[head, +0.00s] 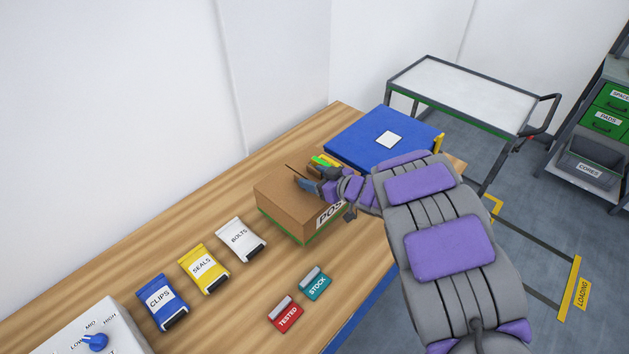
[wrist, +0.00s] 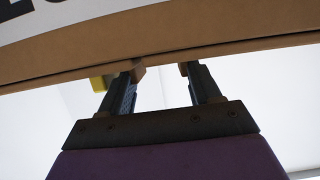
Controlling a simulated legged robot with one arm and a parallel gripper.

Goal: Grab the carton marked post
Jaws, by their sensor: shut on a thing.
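The brown carton (head: 278,207) rests on, or very near, the wooden bench in the head view. Its white label shows "POS", with the rest hidden by my arm. My gripper (head: 307,184) reaches over the carton's top from the right, and its jaws are shut on the carton. In the wrist view, the two fingers of my gripper (wrist: 160,72) stand apart, with their tips at the carton's brown edge (wrist: 220,48). Part of the label shows above. The exact contact between the fingertips is partly hidden.
The wooden bench (head: 225,305) also holds a blue box (head: 365,135), clips, seals and bolts packets (head: 205,268), red and teal tags (head: 284,315), and a switch box (head: 75,335). A white-topped cart (head: 465,95) stands behind.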

